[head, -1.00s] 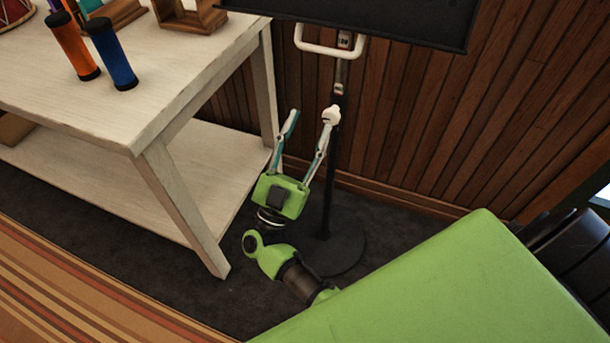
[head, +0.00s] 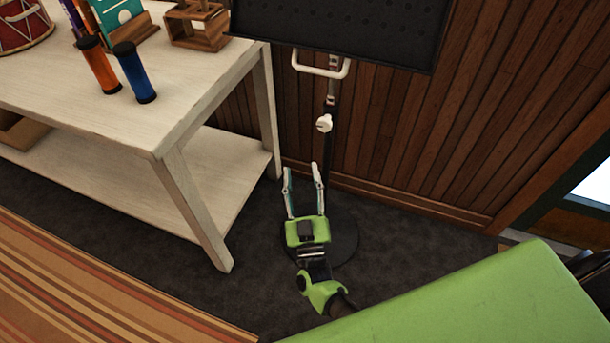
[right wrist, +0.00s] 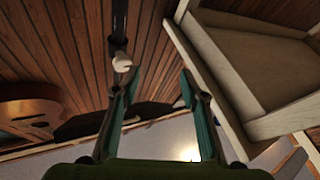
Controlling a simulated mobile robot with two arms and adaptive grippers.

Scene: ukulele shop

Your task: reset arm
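My right gripper (head: 303,190) is green with two slim fingers. In the head view it points up and away in front of the black stand's base, right of the white table. Its fingers are spread apart with nothing between them. In the right wrist view the open fingers (right wrist: 158,90) also show empty. My left gripper is not in the head view.
A white table (head: 205,110) with a lower shelf stands close on the left. A black music stand (head: 340,30) with a round base (head: 345,240) stands right behind the gripper. Dark floor (head: 410,235) is clear to the right.

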